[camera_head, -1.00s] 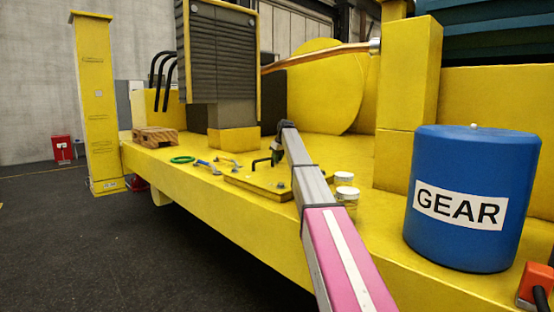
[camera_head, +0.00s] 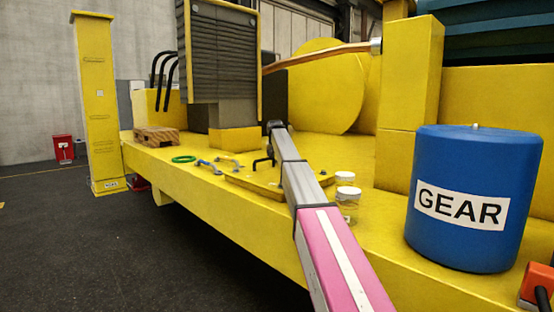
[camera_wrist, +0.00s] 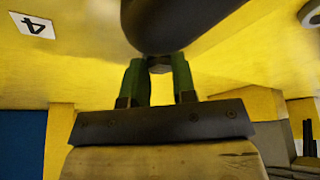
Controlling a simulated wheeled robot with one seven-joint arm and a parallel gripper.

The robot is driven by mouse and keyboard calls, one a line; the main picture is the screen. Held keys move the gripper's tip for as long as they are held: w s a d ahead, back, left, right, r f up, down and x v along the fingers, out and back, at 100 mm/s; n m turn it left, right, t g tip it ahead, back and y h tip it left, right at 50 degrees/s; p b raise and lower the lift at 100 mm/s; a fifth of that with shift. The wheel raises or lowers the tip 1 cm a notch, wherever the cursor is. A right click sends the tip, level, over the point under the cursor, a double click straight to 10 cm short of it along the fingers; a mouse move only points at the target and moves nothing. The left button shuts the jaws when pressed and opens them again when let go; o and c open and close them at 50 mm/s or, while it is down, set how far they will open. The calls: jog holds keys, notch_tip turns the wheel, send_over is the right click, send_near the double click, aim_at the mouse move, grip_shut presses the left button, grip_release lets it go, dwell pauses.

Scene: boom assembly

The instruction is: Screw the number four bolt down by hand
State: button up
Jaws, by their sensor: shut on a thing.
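In the wrist view my gripper (camera_wrist: 159,75) has its two green fingers shut on a small grey hex bolt head (camera_wrist: 160,63), at a yellow surface. A white label with a 4 (camera_wrist: 33,25) is upside down at the upper left of that view. In the head view my arm reaches over the yellow plate (camera_head: 240,181) on the deck. My gripper and the bolt are hidden behind the arm there. How deep the bolt sits cannot be told.
A black handle (camera_head: 262,160) stands on the plate beside the arm. A dark rounded shape (camera_wrist: 180,20) covers the top of the wrist view. Two jars (camera_head: 346,195) and a blue GEAR drum (camera_head: 470,200) stand right. Wrenches (camera_head: 209,166), a green ring (camera_head: 184,159) and a wooden block (camera_head: 157,136) lie left.

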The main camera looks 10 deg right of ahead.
jog(key=shift+r+m+h, duration=0.1)
jog(key=shift+m+h, duration=0.2)
jog(key=shift+m, duration=0.4)
jog(key=shift+a, duration=0.1)
jog(key=o, duration=0.9)
jog(key=v, duration=1)
jog(key=shift+s+r, duration=0.1)
jog(key=shift+r, duration=0.3)
